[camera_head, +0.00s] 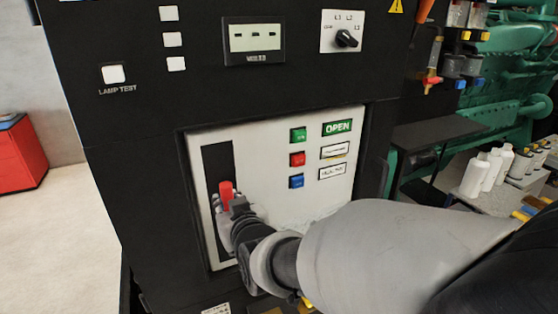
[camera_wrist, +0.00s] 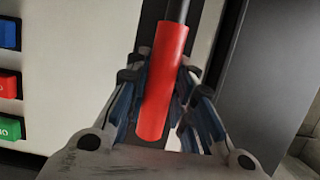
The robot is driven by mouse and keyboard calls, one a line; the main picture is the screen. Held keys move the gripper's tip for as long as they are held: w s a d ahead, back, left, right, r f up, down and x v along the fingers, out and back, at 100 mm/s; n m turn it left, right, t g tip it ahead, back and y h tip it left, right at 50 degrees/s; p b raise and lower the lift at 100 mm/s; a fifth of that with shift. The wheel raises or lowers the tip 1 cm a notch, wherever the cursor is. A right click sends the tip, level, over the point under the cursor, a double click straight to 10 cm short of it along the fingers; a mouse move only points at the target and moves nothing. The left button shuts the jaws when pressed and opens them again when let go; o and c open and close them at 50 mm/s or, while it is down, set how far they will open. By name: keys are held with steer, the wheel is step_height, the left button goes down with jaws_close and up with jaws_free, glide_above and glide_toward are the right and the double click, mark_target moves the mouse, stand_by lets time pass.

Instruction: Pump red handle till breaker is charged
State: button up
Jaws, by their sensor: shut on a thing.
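The red handle (camera_head: 226,191) sticks up in front of the dark vertical slot at the left of the white breaker panel (camera_head: 262,158). In the wrist view the red handle (camera_wrist: 163,85) is a red grip on a dark rod, lying between my fingers. My gripper (camera_head: 230,208) is shut on it; the fingers also show in the wrist view (camera_wrist: 164,100). A green OPEN sign (camera_head: 338,128) is on the panel, with two white label windows below it; the lower one's text is too small to read surely. My gripper and forearm hide the panel's lower part.
Green, red (camera_head: 298,159) and blue (camera_head: 296,181) buttons sit on the panel right of the handle. A rotary switch (camera_head: 346,38) and a meter (camera_head: 254,40) are above. White bottles (camera_head: 476,176) stand on a surface at right. Floor at left is clear before a red cabinet (camera_head: 20,155).

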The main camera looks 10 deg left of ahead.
jaws_close()
steer(key=shift+s+d+f+b, duration=0.15)
steer(key=shift+s+f+b, duration=0.1)
steer(key=shift+b, duration=0.1)
steer(key=s+d+f+b, duration=0.6)
steer(key=s+f+b, duration=0.4)
steer(key=b, duration=0.3)
steer(key=shift+s+d, duration=0.3)
steer(key=shift+s, duration=0.1)
